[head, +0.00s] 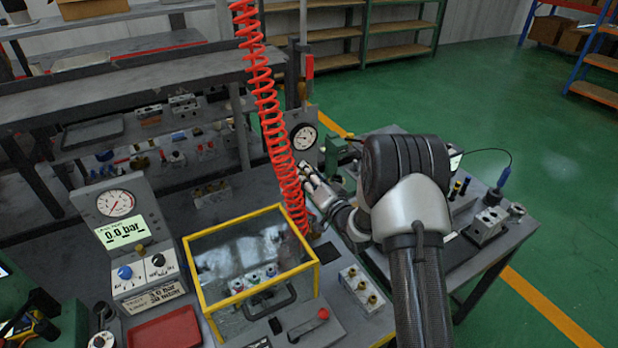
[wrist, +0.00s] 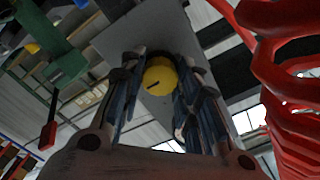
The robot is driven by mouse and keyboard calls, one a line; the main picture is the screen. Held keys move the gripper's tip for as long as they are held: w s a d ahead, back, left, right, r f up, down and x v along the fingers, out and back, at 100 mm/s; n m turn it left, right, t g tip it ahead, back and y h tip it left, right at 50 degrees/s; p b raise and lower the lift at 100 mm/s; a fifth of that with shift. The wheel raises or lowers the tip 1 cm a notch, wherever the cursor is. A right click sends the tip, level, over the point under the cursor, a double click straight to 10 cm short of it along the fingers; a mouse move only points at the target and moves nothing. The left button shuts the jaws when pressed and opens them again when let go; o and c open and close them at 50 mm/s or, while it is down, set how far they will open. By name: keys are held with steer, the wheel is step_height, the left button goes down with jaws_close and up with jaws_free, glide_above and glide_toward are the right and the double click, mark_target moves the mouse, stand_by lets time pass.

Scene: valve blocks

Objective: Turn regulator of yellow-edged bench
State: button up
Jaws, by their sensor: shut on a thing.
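A yellow round knob (wrist: 159,77) with a dark line on its face sits between the fingers of my gripper (wrist: 160,82) in the wrist view. The fingers are closed on it from both sides. A grey plate (wrist: 150,35) shows behind the knob. In the head view my gripper (head: 309,174) is at the back right of the bench with the yellow-edged clear box (head: 190,262), just below a round gauge (head: 303,136). The knob is hidden there by my gripper and arm.
A red coiled hose (head: 267,100) hangs close to my gripper's left; in the wrist view it (wrist: 285,100) fills the right side. A gauge panel (head: 122,215) reading 0.0 bar stands at left. A red tray (head: 165,330) and a valve block (head: 362,290) lie in front.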

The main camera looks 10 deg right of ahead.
steer(key=m, duration=0.8)
steer(key=shift+m, duration=0.3)
stand_by(0.3)
steer(key=o, duration=1.1)
steer(key=shift+c, duration=0.2)
steer(key=v, duration=1.2)
steer(key=shift+r, duration=0.1)
